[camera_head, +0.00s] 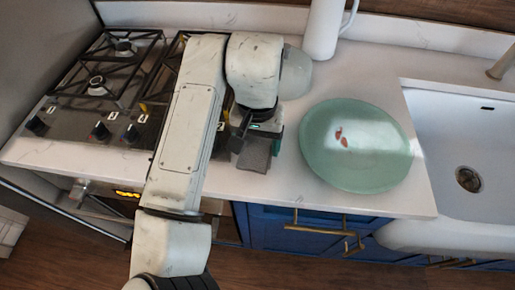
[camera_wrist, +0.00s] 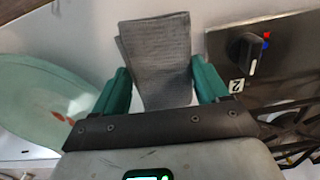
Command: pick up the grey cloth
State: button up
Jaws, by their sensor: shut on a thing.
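The grey cloth (camera_wrist: 157,50) is folded and textured, and it sits between the two green fingers of my gripper (camera_wrist: 162,88) in the wrist view. In the head view my gripper (camera_head: 258,138) is over the counter, between the stove and the green plate, with the grey cloth (camera_head: 255,154) at its fingers near the counter's front edge. My gripper is shut on the cloth. I cannot tell whether the cloth is clear of the counter. Part of the gripper is hidden by my arm in the head view.
A pale green plate (camera_head: 357,165) with small reddish pieces lies right of my gripper. A gas stove (camera_head: 95,130) with knobs is on the left. A white jug (camera_head: 323,28) stands at the back. A white sink (camera_head: 470,140) is on the right, and blue cabinets (camera_head: 300,232) are below.

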jog(key=s+r, duration=0.1)
jog(key=r, duration=0.1)
jog(key=s+a+r, duration=0.1)
jog(key=s+r, duration=0.3)
jog(key=shift+a+r, duration=0.2)
jog(key=shift+a, duration=0.1)
jog(key=s+a+r, duration=0.2)
jog(key=s+r, duration=0.1)
jog(key=s, duration=0.5)
jog(key=shift+s+r, duration=0.25)
